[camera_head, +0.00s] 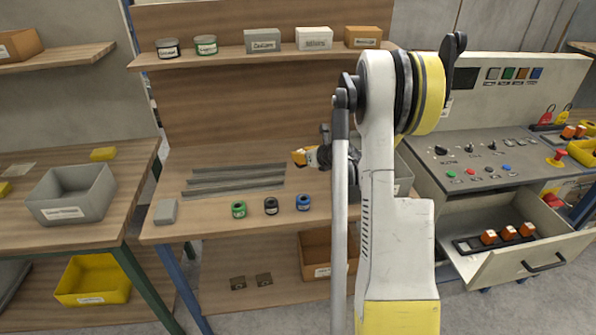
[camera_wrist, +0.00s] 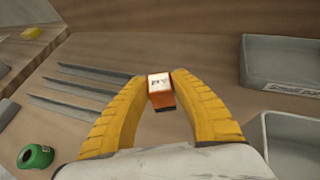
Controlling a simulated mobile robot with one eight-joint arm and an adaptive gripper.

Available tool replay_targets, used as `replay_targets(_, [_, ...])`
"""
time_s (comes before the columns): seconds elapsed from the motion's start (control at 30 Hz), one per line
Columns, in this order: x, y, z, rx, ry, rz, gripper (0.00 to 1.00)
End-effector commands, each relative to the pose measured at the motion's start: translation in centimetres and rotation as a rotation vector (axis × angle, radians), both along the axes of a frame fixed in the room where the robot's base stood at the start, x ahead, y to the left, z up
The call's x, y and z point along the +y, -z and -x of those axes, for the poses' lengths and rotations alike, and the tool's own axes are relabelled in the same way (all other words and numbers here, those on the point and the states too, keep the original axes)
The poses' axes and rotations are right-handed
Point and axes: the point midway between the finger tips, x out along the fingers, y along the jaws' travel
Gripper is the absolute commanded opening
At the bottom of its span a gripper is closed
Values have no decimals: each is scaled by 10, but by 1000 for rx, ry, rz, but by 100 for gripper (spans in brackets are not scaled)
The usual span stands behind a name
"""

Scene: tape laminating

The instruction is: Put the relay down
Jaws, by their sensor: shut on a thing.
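The relay (camera_wrist: 161,93) is a small orange block with a white, dark-lettered top. In the wrist view it sits between the two yellow fingertips of my gripper (camera_wrist: 158,78), which is shut on it. The workbench top (camera_wrist: 185,135) is visible beneath and around it. In the head view my gripper (camera_head: 308,157) reaches left over the middle of the workbench, to the right of the grey strips. The relay is hard to tell from the fingers there. I cannot tell how high it is above the surface.
Several grey strips (camera_head: 235,180) lie on the bench. Green (camera_head: 239,210), black (camera_head: 271,206) and blue (camera_head: 304,202) tape rolls stand along its front. Grey bins (camera_wrist: 285,65) are at the right. An open drawer (camera_head: 510,245) holds several orange relays. Bare wood lies between strips and bins.

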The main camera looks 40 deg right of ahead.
Motion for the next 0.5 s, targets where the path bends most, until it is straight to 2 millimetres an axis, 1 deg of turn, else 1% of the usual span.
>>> replay_targets(0.03, [6, 5, -1, 0, -1, 0, 0])
replay_targets(0.13, [11, 7, -1, 0, -1, 0, 0])
replay_targets(0.27, [11, 20, -1, 0, 0, 0, 0])
replay_targets(0.4, [11, 43, -1, 0, 0, 0, 0])
replay_targets(0.5, [11, 48, -1, 0, 0, 0, 0])
